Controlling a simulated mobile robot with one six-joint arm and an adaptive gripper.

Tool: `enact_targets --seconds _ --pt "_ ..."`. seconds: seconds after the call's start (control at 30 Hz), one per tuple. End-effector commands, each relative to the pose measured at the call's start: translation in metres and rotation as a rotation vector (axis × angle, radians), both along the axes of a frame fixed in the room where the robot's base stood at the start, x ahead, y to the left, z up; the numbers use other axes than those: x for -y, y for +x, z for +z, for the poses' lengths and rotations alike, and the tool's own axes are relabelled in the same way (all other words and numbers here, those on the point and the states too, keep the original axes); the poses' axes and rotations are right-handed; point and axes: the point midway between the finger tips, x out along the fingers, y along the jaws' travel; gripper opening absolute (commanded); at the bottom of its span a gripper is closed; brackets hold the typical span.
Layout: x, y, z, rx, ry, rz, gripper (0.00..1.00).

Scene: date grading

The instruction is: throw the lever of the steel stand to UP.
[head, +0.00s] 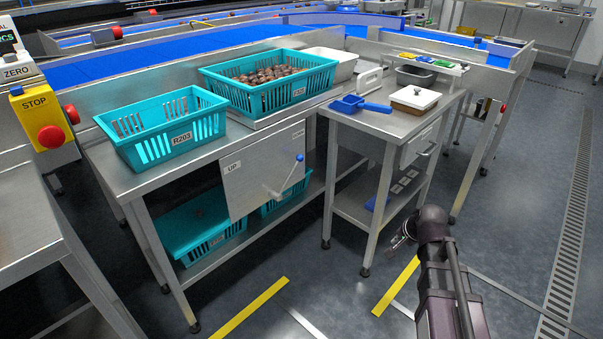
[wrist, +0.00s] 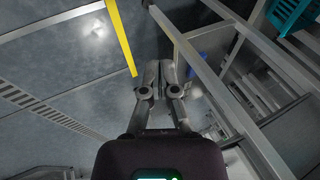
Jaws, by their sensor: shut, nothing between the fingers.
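The steel stand (head: 245,190) is a plate on the front of the long table. It bears a white UP label (head: 232,167) at its left and another small label at its upper right, too small to read. Its lever (head: 290,175) is a thin rod with a blue knob (head: 299,157), leaning up and to the right, away from the UP label. My gripper (head: 400,238) is to the right of the lever, lower in the picture and well apart from it. In the wrist view my gripper (wrist: 161,68) is shut and empty over the floor; the lever is not recognisable there.
An empty teal crate (head: 150,150) and a date-filled teal crate (head: 243,95) stand on the long table. A smaller steel table (head: 372,121) with a blue scoop (head: 360,104) stands between my arm and the stand's right side. The floor in front is clear, with yellow strips (head: 250,308).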

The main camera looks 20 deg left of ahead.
Motion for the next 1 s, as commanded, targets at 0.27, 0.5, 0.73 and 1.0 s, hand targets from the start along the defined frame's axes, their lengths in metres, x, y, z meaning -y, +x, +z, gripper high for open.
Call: enact_targets --seconds 0.27,0.5,0.73,1.0 --pt "-0.132 0.077 0.016 0.057 0.433 -0.315 0.0" --pt "-0.229 0.115 0.04 -0.01 0.818 -0.559 0.0" --pt "-0.277 0.127 0.056 -0.086 1.034 -0.691 0.0" --pt "-0.284 0.129 0.06 -0.104 1.077 -0.719 0.0"
